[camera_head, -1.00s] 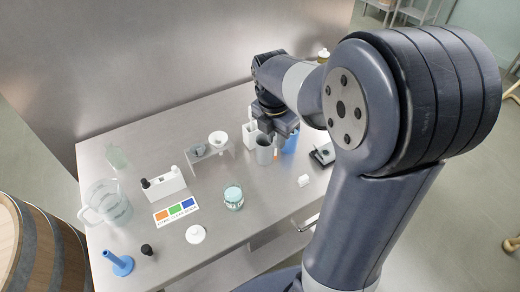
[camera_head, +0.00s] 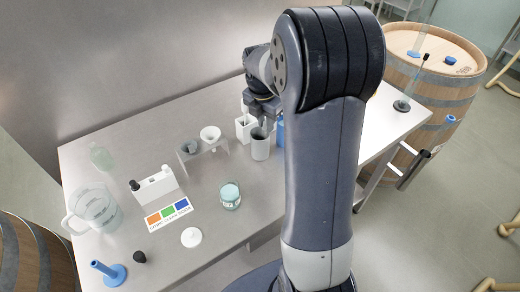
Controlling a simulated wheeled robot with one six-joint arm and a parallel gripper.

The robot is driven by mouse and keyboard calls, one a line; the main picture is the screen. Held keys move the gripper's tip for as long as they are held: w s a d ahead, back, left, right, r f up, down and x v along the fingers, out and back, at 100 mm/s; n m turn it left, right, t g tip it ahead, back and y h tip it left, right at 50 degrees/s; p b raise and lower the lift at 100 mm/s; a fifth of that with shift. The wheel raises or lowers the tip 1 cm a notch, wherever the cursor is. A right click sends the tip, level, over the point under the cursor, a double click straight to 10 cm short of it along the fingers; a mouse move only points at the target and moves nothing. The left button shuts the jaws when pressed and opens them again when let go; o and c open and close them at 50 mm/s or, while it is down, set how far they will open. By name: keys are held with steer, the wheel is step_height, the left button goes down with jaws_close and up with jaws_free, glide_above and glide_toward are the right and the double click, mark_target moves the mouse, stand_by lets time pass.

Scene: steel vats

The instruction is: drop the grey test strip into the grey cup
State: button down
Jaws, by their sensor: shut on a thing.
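The grey cup (camera_head: 260,147) stands upright near the back of the steel table. My gripper (camera_head: 262,116) is just above and behind its mouth, partly hidden by my own arm. The gripper is shut on a thin grey piece, which I take for the grey test strip; it is small and hard to make out at the cup's mouth. I cannot tell whether its lower end is inside the cup.
A white container (camera_head: 243,129) stands left of the grey cup and a blue one (camera_head: 281,130) right, partly behind my arm. A glass jar (camera_head: 230,196) stands in front. A barrel (camera_head: 440,80) is beyond the table.

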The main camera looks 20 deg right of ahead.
steer(key=shift+f, duration=0.6)
steer(key=c, duration=1.2)
jaws_free()
step_height(320, 180, up, 11)
steer(key=a+b, duration=0.1)
steer(key=shift+s, duration=0.3)
steer(key=shift+a+f, duration=0.1)
steer(key=shift+f, duration=0.05)
